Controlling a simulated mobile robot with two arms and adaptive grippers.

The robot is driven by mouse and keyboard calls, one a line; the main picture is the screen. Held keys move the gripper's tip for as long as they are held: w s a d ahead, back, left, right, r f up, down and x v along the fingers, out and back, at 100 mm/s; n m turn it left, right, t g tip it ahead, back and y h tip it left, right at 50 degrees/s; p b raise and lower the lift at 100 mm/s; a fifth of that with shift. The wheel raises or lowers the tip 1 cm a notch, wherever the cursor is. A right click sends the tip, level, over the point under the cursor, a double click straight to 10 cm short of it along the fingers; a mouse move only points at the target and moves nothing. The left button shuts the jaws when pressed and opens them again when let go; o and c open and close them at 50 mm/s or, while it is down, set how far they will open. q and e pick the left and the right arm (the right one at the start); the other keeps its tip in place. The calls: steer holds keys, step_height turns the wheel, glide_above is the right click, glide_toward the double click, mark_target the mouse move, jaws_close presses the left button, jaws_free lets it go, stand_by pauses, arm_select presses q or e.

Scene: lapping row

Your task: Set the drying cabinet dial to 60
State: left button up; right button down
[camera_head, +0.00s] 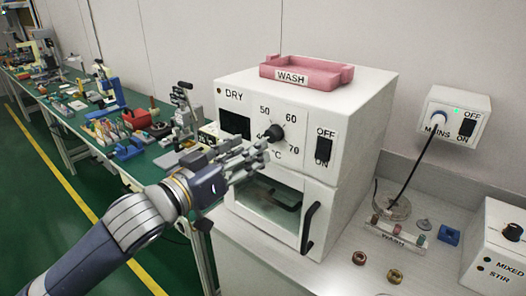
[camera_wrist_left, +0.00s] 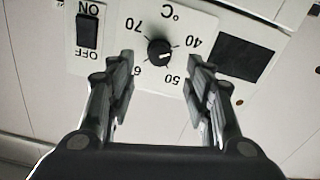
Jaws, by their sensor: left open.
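The drying cabinet (camera_head: 362,125) is a white box marked DRY with a glass-fronted door below. Its round black dial (camera_head: 277,132) sits on a panel marked 40, 50, 60 and 70 °C. In the left wrist view the panel appears upside down, and the dial's (camera_wrist_left: 160,53) small white mark seems to point toward 40. My left gripper (camera_head: 256,152) is open in front of the panel, its fingers on either side of the dial in the wrist view, with no visible contact. In the head view it partly hides the 40 and the panel's lower edge. My right gripper is out of view.
An ON/OFF switch (camera_head: 324,147) is right of the dial, above the door handle (camera_head: 309,228). A pink WASH tray (camera_head: 306,72) sits on top. A mains box (camera_head: 453,118) and small rings stand right. A cluttered green bench (camera_head: 150,155) runs left.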

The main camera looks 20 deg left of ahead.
mark_target(269, 137)
arm_select(q)
steer(key=x, duration=0.4)
steer(key=shift+w+r+p, duration=0.1)
steer(key=shift+w+p, duration=0.1)
steer(key=shift+p, duration=0.2)
steer(key=shift+x, duration=0.75)
steer(key=shift+d, duration=0.1)
steer(key=shift+c, duration=0.2)
steer(key=c, duration=1)
